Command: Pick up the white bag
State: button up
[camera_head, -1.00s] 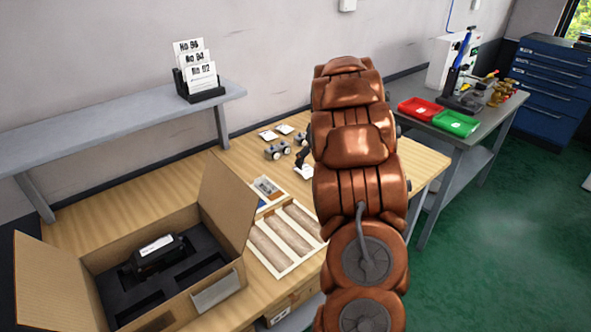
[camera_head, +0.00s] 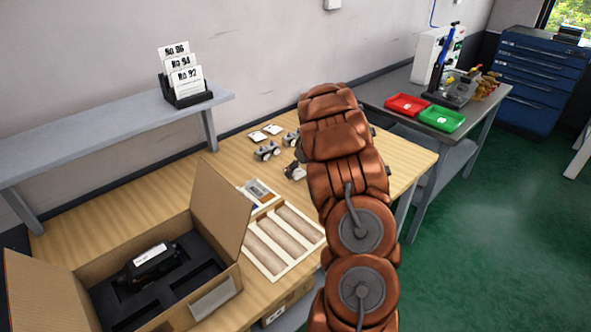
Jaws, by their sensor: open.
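A small pale packet (camera_head: 258,191) with grey contents lies on the wooden table at the back end of the divided tray. It may be the white bag, but it is too small to tell. Two flat white pieces (camera_head: 265,132) lie farther back near the wall; I cannot tell whether either is a bag. My copper-coloured arm reaches over the table to the right of the packet.
An open cardboard box (camera_head: 222,218) holds a black device (camera_head: 150,262). The divided tray (camera_head: 285,238) lies beside it. Small grey fittings (camera_head: 267,151) stand behind. A shelf (camera_head: 110,138) carries a card holder (camera_head: 186,94). Red (camera_head: 407,104) and green (camera_head: 441,118) trays are right.

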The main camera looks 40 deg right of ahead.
jog(key=shift+w+f, duration=0.1)
jog(key=shift+f, duration=0.25)
jog(key=c, duration=1.3)
